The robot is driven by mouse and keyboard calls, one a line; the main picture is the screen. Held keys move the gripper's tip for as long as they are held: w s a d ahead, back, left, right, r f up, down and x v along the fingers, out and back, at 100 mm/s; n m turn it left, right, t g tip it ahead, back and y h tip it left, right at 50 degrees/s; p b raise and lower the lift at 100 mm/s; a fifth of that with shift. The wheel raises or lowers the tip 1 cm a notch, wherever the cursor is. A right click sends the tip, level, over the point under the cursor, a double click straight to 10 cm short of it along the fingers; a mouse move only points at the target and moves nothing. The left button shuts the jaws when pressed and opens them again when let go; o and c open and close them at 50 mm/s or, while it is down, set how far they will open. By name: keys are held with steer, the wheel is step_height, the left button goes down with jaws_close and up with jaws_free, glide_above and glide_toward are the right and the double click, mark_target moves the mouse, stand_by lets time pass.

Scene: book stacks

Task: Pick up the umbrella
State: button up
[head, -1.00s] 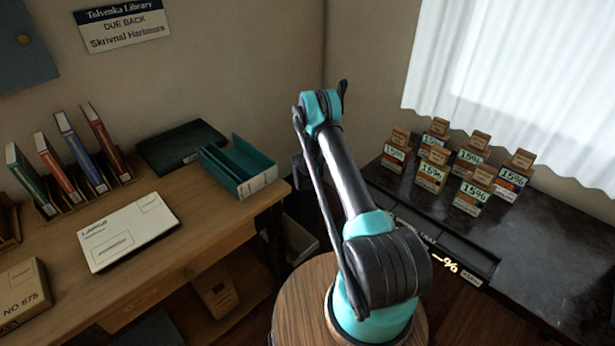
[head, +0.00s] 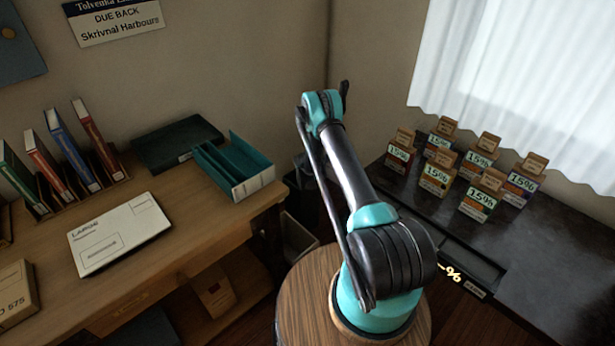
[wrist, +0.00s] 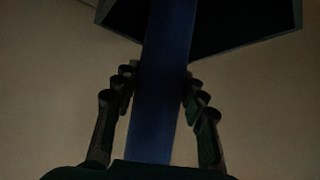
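No umbrella can be made out for certain in the head view. In the wrist view, a long dark blue strip (wrist: 160,90) runs from the palm up the middle of the picture; it may be the umbrella, but it is too dim to be sure. My gripper (wrist: 158,78) has its dark fingers spread on either side of this strip, the right fingertips very close to its edge. I cannot see clear contact. In the head view my gripper is mostly hidden behind my arm, near the room's corner.
A wooden desk at left holds a white parcel (head: 120,234), upright binders (head: 75,150) and a teal tray (head: 233,167). A dark counter (head: 560,262) at right bears several small price-marked boxes. A bin (head: 298,240) stands between them. A dark angular shape (wrist: 235,22) lies beyond the fingers.

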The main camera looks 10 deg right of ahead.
jaws_close()
steer(key=shift+r, duration=0.15)
